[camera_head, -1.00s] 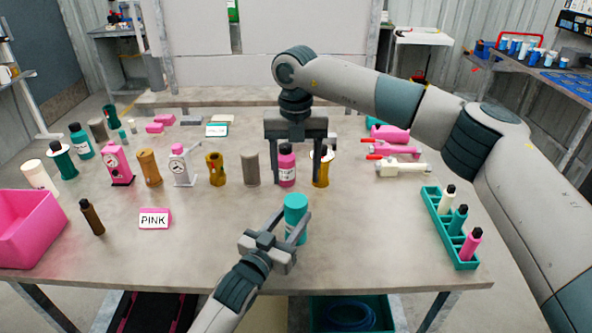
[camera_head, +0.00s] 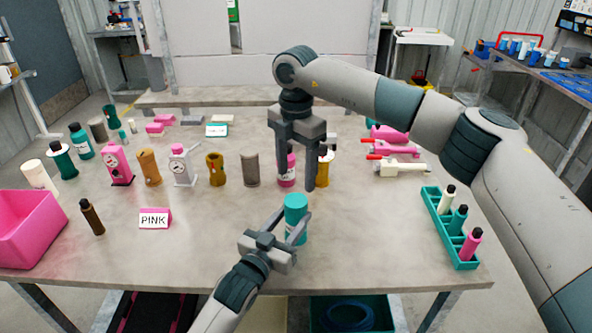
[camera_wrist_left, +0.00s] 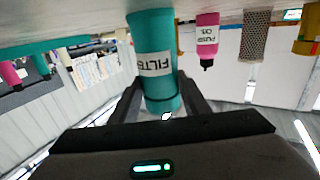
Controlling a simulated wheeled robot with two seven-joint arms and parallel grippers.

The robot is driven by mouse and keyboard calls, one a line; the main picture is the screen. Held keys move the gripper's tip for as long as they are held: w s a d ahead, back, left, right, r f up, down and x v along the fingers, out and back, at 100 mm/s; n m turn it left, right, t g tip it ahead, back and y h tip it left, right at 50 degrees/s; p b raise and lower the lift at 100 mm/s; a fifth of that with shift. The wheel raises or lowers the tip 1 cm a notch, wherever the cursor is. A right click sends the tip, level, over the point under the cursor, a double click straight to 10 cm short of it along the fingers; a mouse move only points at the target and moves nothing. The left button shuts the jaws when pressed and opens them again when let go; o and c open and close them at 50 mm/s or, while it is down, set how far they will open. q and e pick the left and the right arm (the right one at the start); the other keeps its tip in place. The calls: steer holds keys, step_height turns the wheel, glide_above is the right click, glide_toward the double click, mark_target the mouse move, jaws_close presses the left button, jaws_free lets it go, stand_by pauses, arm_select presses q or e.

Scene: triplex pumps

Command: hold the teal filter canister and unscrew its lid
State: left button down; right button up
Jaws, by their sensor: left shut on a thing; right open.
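The teal filter canister (camera_head: 296,218) stands upright on the table near the front middle, with its teal lid (camera_head: 296,200) on top. My left gripper (camera_head: 284,236) is shut on the canister from the lower left. The left wrist view shows the canister (camera_wrist_left: 153,50) with its white filter label between the fingers (camera_wrist_left: 160,95). My right gripper (camera_head: 297,185) is open and empty, pointing down above and behind the lid, apart from it. Its fingers partly hide a pink bottle.
The pink bottle (camera_head: 286,172) and a gold cylinder (camera_head: 323,171) stand behind the canister. A teal rack (camera_head: 432,215) with several bottles is at right. A pink bin (camera_head: 25,232) and PINK sign (camera_head: 155,218) are at left. The table beside the canister is clear.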

mark_target(296, 200)
steer(key=shift+f, duration=4)
